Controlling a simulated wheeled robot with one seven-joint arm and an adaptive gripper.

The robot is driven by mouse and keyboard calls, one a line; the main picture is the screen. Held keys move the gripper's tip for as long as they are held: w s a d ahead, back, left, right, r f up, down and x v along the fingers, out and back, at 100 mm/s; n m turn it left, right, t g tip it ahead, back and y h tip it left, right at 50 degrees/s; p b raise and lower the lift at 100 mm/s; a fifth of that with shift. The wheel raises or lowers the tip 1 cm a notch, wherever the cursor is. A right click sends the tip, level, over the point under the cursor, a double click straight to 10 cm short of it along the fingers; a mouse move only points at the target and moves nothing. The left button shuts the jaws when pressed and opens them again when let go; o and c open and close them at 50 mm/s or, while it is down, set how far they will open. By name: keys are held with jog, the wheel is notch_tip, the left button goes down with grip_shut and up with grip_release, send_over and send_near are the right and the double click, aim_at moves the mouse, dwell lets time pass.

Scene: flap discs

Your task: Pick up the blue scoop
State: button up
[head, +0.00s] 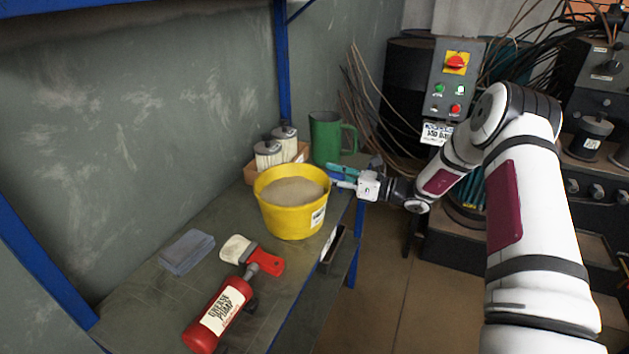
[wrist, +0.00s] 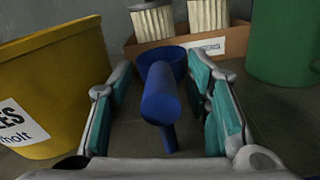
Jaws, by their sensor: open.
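The blue scoop (wrist: 160,95) shows in the wrist view, with its rounded handle towards me and its wider cup at the far end, near the cardboard box. My gripper (head: 338,176) is open, just right of the yellow bucket in the head view. In the wrist view its teal-padded fingers stand on either side of the scoop, with a visible gap on each side.
The yellow bucket (head: 292,222) of sand-like powder stands close left of my gripper. A cardboard box (head: 250,174) with white filters and a green mug (head: 325,138) are behind. A red grease bottle (head: 215,318), a brush (head: 262,259) and grey cloths (head: 187,252) lie nearer.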

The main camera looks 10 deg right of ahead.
jog(key=shift+x, duration=0.8)
grip_shut()
notch_tip(320, 180, up, 10)
jog(key=shift+p, duration=0.85)
